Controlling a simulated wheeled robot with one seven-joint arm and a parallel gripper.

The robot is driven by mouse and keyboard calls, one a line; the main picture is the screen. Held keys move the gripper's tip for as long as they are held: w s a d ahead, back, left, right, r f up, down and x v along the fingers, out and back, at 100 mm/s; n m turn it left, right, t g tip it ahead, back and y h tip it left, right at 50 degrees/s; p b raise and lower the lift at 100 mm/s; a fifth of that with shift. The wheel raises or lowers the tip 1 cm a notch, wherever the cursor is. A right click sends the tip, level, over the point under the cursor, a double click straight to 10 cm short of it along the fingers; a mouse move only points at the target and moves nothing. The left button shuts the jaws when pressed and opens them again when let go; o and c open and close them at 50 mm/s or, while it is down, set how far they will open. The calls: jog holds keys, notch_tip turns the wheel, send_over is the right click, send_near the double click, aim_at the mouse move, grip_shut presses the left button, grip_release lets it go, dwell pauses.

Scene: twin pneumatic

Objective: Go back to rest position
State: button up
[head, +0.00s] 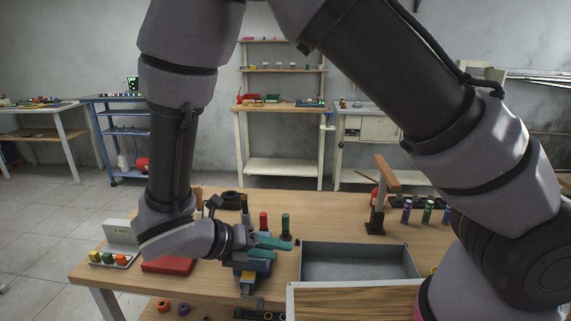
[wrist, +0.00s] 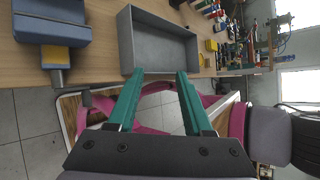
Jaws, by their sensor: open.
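My gripper (head: 268,247) is at the left-centre of the workbench in the head view, below my bent arm. Its two teal fingers point right, toward the grey bin. In the wrist view my gripper (wrist: 160,74) has its fingers spread with nothing between them. The fingertips overlap the near side of the grey bin in that picture; I cannot tell the gap in depth. The open grey bin (head: 322,246) looks empty, and it also shows in the wrist view (wrist: 127,42).
The wooden workbench (head: 330,207) holds red and green cylinders (head: 285,224), a red block (head: 168,265) and a wooden-topped stand (head: 376,205). A blue-grey vise-like block (wrist: 52,30) stands left in the wrist view. Shelves (head: 280,105) stand at the back wall.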

jog(key=w+d+r+m+g+y, duration=0.35)
jog(key=d+r+m, duration=0.35)
jog(key=r+m, duration=0.3)
jog(key=w+d+r+m+g+y, duration=0.2)
jog(key=w+d+r+m+y, duration=0.25)
jog(key=d+r+m, duration=0.5)
jog(key=s+d+r+m+t+y, duration=0.1)
jog(key=d+r+m+t, duration=0.2)
jog(key=m, duration=0.7)
jog(key=s+d+r+m+t+y, duration=0.1)
jog(key=d+r+m+t, duration=0.3)
jog(key=d+r+m, duration=0.4)
notch_tip(320, 180, up, 2)
jog(key=shift+m+y, duration=0.7)
jog(key=shift+m, duration=0.45)
